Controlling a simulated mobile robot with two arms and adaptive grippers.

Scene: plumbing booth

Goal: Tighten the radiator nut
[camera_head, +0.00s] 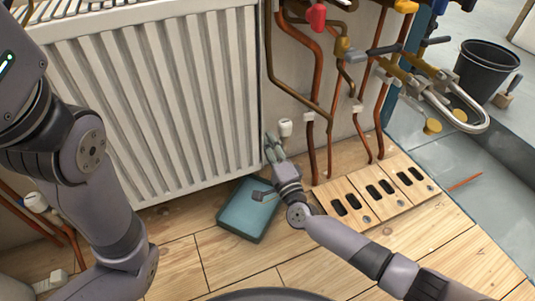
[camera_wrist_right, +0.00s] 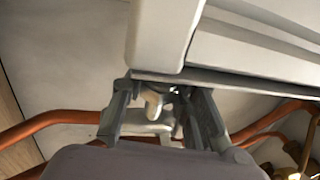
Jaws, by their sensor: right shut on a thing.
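The white ribbed radiator (camera_head: 160,100) hangs on the wall, and its lower right corner is beside my right gripper (camera_head: 271,148). In the right wrist view, the radiator's underside (camera_wrist_right: 250,45) is above my right gripper (camera_wrist_right: 160,92). The gripper's two dark fingers are shut on the radiator nut (camera_wrist_right: 158,101), a pale metal fitting just under the radiator edge. The fingers hide much of the nut, so its thread cannot be seen. A white valve head (camera_head: 285,127) stands beside the gripper. My left arm crosses the left side; its gripper is out of view.
Copper pipes (camera_head: 329,100) run down the wall right of the radiator. A teal box (camera_head: 248,208) lies on the wooden floor below the right gripper. Slotted wooden panels (camera_head: 376,193) lie to the right. A pipe bender (camera_head: 440,85) and black bucket (camera_head: 483,75) are at upper right.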

